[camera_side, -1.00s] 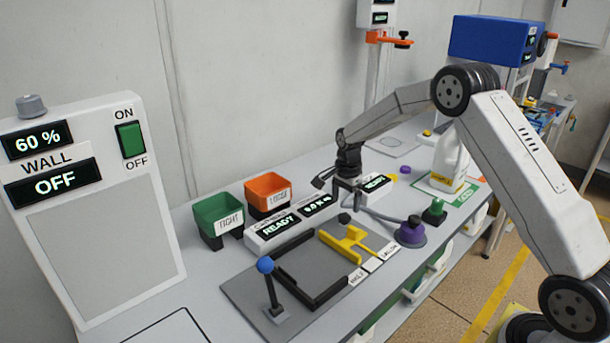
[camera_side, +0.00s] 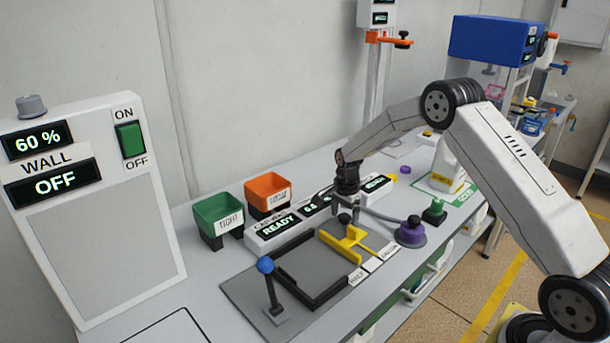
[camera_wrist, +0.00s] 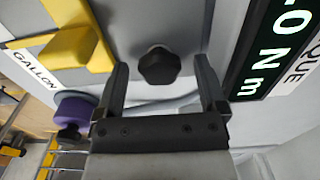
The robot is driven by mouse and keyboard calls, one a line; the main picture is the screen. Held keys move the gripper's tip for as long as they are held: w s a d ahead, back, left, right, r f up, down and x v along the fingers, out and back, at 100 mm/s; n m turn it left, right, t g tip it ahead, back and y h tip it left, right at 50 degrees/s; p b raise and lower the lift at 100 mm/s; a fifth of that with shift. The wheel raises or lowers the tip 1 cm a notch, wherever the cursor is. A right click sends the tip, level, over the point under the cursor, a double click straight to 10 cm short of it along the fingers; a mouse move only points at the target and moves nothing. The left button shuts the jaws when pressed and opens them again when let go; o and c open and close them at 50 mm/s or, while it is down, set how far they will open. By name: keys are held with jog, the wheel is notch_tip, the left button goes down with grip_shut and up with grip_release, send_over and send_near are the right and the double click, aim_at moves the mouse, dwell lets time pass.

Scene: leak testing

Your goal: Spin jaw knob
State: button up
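The jaw knob is a small black lobed knob (camera_wrist: 159,66), seen in the wrist view between and just beyond my fingertips. It also shows in the side view (camera_side: 345,230), right below my gripper (camera_side: 345,212). In the wrist view my gripper (camera_wrist: 165,78) is open, with a finger on each side of the knob and gaps between. The yellow jaw (camera_side: 345,243) lies beside the knob on the grey fixture plate (camera_side: 240,290). Part of it shows at upper left in the wrist view (camera_wrist: 75,45).
A black L-shaped stop (camera_side: 312,292) and a blue-ball lever (camera_side: 265,265) are on the plate. A display box (camera_side: 270,240) stands close behind the gripper. A purple capped piece (camera_side: 410,233) is to the right. Green (camera_side: 220,212) and orange (camera_side: 268,190) bins stand behind left.

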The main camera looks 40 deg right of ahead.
grip_shut()
jog(key=shift+n, duration=0.3)
jog(key=n, duration=0.6)
jog(key=shift+n, duration=0.3)
jog(key=n, duration=0.3)
jog(key=shift+n, duration=0.9)
